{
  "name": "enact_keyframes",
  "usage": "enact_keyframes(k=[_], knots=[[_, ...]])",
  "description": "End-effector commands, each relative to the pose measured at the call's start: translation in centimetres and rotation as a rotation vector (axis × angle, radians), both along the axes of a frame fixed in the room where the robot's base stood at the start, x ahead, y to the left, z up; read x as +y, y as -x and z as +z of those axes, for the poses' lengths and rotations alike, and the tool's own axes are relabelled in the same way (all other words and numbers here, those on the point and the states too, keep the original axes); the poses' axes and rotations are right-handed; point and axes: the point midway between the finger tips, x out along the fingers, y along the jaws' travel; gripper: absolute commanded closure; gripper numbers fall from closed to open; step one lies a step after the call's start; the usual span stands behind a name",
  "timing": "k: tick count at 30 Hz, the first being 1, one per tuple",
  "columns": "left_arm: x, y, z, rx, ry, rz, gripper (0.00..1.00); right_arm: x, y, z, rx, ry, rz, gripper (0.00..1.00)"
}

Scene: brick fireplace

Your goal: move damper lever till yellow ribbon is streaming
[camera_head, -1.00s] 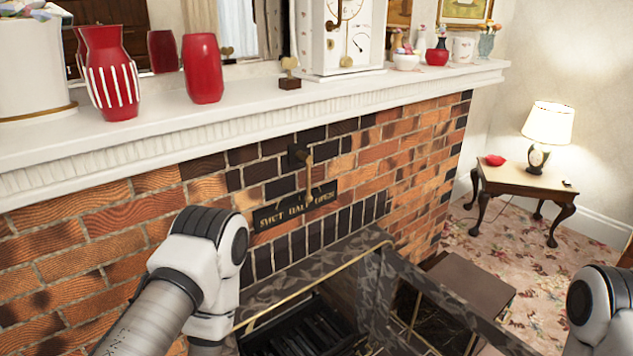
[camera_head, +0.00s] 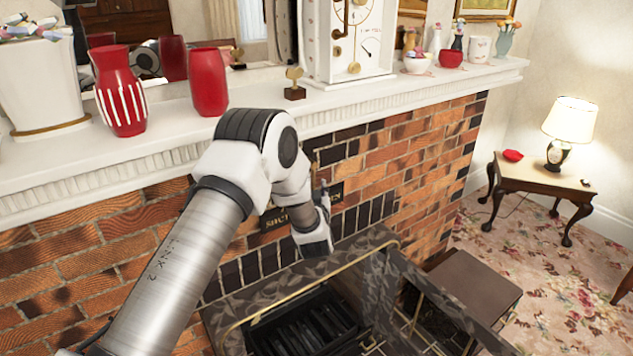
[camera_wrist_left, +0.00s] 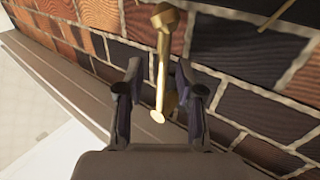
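The brass damper lever (camera_wrist_left: 161,62) shows in the left wrist view as a thin rod with a round knob at its upper end. In the head view it is hidden behind my left arm. My left gripper (camera_wrist_left: 158,68) is open, with one finger on each side of the rod and gaps showing. In the head view my left gripper (camera_head: 323,192) is small and dark at the brick face above the firebox. The dark lettered plate (camera_head: 275,220) is partly covered by my arm. I see no yellow ribbon. My right gripper is out of view.
A dark patterned fireplace surround (camera_head: 350,255) lies below. A side table (camera_head: 535,178) with a lamp stands right.

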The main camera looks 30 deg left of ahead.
Motion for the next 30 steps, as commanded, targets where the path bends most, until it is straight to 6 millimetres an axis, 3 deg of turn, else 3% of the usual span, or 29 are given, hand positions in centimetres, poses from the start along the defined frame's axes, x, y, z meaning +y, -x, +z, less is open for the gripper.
enact_keyframes(k=[10,11,13,14,23,30], knots=[[0.8,-1.1,-0.1,0.001,0.001,0.000,0.63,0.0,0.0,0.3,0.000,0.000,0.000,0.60],[0.8,-1.1,-0.1,0.002,0.000,0.000,0.71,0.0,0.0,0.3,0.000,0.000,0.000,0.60],[0.7,-1.1,-0.1,0.002,0.000,0.000,0.95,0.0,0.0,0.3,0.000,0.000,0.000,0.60],[0.7,-1.1,-0.1,0.002,0.000,0.000,1.00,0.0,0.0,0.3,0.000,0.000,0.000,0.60],[0.7,-1.1,-0.2,-0.004,0.002,-0.001,1.00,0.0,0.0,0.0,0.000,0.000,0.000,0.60],[0.5,-1.5,-0.6,-0.070,0.028,-0.001,1.00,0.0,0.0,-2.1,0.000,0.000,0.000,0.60]])
